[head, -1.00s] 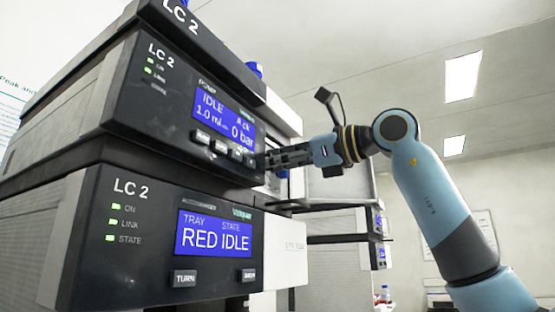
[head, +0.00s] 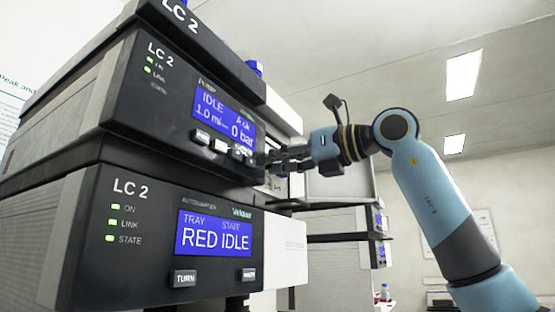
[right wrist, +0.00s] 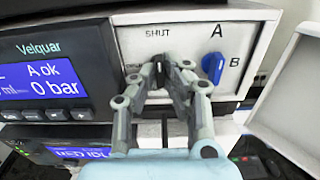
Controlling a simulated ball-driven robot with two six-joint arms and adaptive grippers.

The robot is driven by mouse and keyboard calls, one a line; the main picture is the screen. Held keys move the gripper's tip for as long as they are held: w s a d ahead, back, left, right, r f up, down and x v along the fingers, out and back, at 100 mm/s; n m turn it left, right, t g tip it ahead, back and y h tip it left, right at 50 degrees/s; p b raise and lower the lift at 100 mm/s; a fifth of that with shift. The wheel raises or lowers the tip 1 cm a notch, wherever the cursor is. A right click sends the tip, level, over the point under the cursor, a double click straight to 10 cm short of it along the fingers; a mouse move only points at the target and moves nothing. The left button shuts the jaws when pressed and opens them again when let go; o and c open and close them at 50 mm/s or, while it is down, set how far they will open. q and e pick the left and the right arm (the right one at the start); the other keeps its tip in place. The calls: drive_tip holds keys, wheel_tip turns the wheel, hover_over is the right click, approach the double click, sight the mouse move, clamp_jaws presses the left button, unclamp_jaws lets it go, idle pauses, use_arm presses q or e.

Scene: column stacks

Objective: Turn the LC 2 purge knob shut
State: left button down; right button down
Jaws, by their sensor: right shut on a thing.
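The purge knob (right wrist: 159,72) is a small black knob on the white front panel of the LC 2 pump module (head: 180,110), under the word SHUT. In the right wrist view its pointer stands roughly upright, towards that word. My right gripper (right wrist: 161,77) has its two fingers on either side of the knob and is shut on it. In the head view my right gripper (head: 272,160) reaches in from the right at the module's front edge, and the knob is hidden there. My left gripper is not in view.
A blue A/B selector knob (right wrist: 213,66) sits just right of the purge knob. The pump display (head: 222,118) reads IDLE and 0 bar, with buttons below. The autosampler module (head: 150,240) is underneath. An open white door or panel (right wrist: 290,100) stands at the right.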

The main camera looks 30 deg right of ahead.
drive_tip(key=shift+f, duration=0.1)
drive_tip(key=c, duration=1.4)
unclamp_jaws()
drive_tip(key=shift+s, duration=0.1)
drive_tip(key=shift+v, duration=3.7)
